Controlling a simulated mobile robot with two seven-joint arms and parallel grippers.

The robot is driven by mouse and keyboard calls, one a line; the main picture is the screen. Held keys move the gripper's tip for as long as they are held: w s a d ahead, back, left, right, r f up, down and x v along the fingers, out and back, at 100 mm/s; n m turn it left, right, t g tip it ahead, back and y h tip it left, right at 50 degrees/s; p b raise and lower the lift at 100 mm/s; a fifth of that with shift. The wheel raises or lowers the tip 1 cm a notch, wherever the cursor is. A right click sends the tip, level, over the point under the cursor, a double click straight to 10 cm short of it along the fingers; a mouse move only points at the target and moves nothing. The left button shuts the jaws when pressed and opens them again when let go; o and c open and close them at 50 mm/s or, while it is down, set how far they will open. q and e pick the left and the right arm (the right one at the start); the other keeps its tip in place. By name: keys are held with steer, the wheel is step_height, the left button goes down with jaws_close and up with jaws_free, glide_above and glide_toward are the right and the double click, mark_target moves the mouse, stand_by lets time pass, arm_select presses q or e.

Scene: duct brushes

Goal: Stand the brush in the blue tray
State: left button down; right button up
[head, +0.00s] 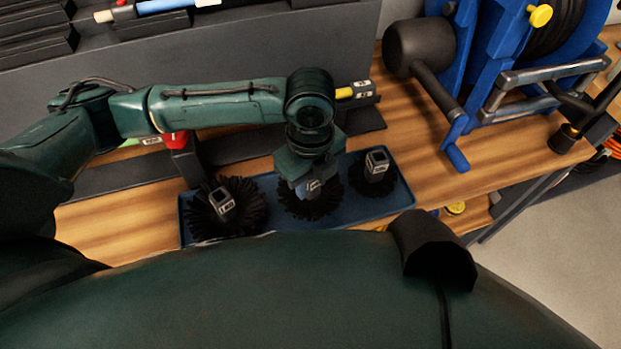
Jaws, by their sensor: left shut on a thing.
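The blue tray (260,233) lies on the wooden bench, with three round black-bristled brushes in a row in it. The left brush (240,213) and the right brush (373,182) show their grey square hubs facing up. My left gripper (311,190) points down over the middle of the tray, shut on the middle brush (312,211). The gripper covers most of that brush's hub; its bristles spread out below the fingers, within the tray outline. I cannot tell whether it touches the tray floor. My right gripper is not in view.
A blue hose reel frame (490,75) with a dark roller stands on the bench (425,150) at the right. Behind the tray is a dark rack holding a red-ended tool (175,140) and a yellow one (345,93). Bare bench lies right of the tray.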

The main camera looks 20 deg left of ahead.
arm_select(q)
steer(key=shift+f, duration=0.15)
steer(key=c, duration=1.1)
jaws_free()
step_height(320, 180, up, 12)
steer(key=shift+r+p, duration=0.15)
steer(key=shift+p, duration=0.45)
